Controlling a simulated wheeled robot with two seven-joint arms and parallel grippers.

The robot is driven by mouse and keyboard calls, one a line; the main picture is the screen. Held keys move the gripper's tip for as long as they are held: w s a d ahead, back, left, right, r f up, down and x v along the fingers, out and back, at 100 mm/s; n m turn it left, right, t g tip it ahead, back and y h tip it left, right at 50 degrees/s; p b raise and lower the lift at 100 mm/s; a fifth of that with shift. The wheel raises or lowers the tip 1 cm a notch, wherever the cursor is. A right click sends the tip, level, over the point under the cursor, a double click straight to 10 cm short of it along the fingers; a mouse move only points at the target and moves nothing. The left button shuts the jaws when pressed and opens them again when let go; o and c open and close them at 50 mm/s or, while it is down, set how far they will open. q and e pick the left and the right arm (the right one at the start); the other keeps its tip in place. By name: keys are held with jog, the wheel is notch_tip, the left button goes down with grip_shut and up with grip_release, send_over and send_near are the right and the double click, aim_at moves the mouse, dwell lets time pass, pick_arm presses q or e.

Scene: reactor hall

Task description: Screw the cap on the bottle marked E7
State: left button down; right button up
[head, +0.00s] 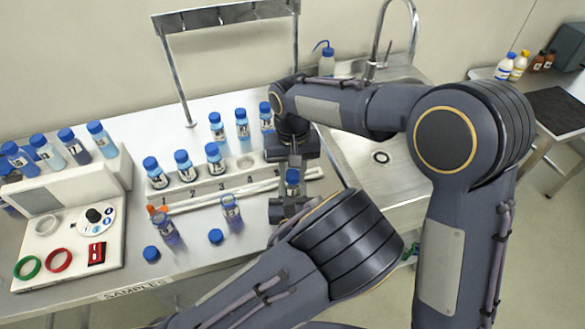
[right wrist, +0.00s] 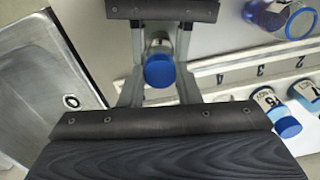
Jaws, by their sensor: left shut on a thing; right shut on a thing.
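A bottle (head: 292,189) with a blue cap (right wrist: 159,71) on top is upright between my two grippers, in front of the rack's right end. My left gripper (head: 290,198) is shut on the bottle's body from the near side. My right gripper (head: 294,166) comes from above and behind and is shut on the blue cap. In the right wrist view both pairs of fingers meet around the bottle and cap. The bottle's label is hidden, so I cannot read its mark. How far the cap is threaded cannot be seen.
A numbered white rack (head: 200,187) holds several blue-capped bottles; the place by 4 looks empty. Two uncapped bottles (head: 231,212) (head: 170,233) and two loose caps (head: 216,237) (head: 151,254) are on the bench left of my grippers. A control console (head: 65,240) stands left, a sink (head: 385,165) right.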

jog(key=o, duration=1.1)
jog(key=shift+o, duration=0.2)
notch_tip(320, 180, up, 12)
pick_arm(q)
jog(key=c, duration=0.9)
grip_release()
